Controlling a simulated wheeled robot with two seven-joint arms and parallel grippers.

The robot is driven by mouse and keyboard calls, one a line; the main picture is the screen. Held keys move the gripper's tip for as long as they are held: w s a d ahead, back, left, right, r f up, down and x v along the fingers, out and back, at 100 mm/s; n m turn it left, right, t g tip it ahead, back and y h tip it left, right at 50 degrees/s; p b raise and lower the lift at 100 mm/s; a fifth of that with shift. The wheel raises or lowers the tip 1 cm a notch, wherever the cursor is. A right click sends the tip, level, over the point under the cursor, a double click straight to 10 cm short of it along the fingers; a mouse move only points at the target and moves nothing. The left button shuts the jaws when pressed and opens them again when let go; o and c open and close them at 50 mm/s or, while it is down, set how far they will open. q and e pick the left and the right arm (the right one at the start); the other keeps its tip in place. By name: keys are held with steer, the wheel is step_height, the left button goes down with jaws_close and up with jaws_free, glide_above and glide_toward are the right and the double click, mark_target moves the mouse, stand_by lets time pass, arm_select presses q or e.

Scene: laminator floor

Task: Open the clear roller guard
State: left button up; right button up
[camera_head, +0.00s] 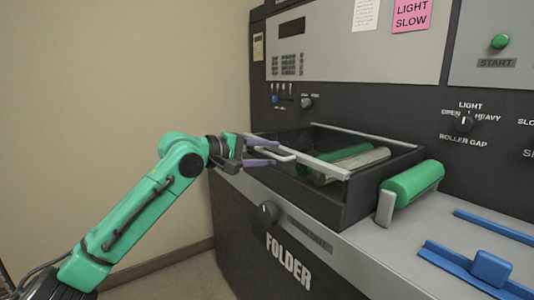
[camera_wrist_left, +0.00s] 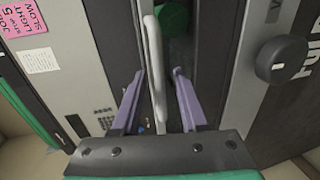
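The clear roller guard (camera_head: 325,165) lies flat over the dark roller box, with a pale bar along its front edge. A green roller and a pale roller show through it. Its light handle (camera_head: 287,155) sticks out at the front left; it also shows in the left wrist view (camera_wrist_left: 155,60), running between my fingers. My left gripper (camera_head: 272,152) is at the handle, its purple fingers open on either side of it. In the left wrist view (camera_wrist_left: 159,74) gaps show between the fingers and the handle. My right gripper is not in view.
A green roller (camera_head: 413,184) lies outside the box at the right, by a blue rail (camera_head: 475,266) on the machine's grey top. A knob (camera_head: 268,212) is on the front below the box. The upper control panel (camera_head: 360,50) rises behind. The left side is clear beside the wall.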

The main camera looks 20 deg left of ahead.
arm_select(q)
jaws_close()
stand_by(1.3)
